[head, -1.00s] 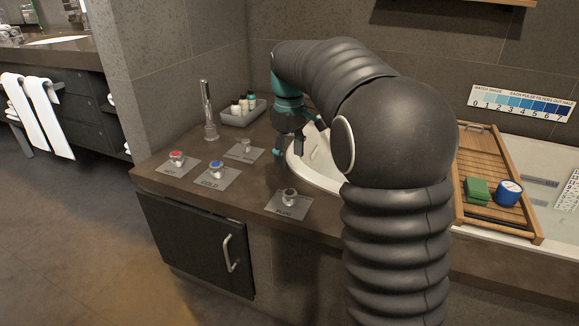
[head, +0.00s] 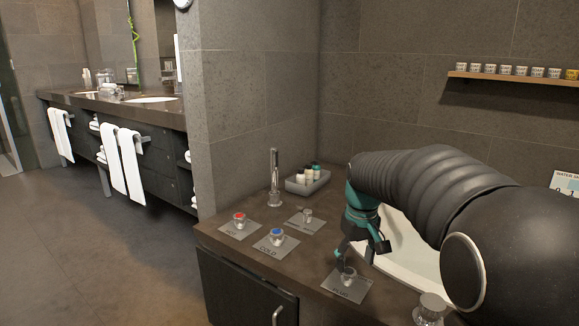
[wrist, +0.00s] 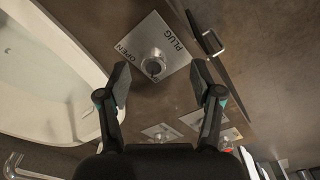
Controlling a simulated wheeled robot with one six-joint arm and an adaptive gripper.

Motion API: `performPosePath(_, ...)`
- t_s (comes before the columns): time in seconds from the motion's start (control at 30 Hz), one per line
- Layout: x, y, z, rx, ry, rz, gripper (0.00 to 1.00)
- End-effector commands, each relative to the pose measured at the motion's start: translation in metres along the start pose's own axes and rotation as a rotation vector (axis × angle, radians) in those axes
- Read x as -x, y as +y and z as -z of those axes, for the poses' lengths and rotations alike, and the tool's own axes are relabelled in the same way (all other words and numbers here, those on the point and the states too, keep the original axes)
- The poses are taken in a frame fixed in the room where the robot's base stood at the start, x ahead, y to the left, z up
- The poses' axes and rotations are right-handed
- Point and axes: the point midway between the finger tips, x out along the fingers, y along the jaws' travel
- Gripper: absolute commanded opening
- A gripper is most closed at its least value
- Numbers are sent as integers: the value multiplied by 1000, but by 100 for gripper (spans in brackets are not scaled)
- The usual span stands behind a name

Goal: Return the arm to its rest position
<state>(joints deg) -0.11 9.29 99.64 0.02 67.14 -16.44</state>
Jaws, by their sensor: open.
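My gripper (head: 361,252) is open and empty, pointing down over the brown counter beside the white tub (head: 408,248). In the head view it is just above the plug knob (head: 347,278) on its square metal plate. My dark ribbed arm reaches in from the right and hides part of the tub.
The red hot knob (head: 239,219), the blue cold knob (head: 277,237) and another knob (head: 307,215) stand on the counter. Behind them are a tall spout (head: 274,178) and a grey tray (head: 304,185) with small bottles. A shelf (head: 520,79) with several cups is at upper right.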

Motion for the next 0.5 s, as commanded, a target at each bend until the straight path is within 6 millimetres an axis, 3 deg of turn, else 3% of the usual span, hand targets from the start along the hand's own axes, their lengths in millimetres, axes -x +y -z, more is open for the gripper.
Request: performPosePath(0.5,8,-43,-149,-257,182,-30,66)
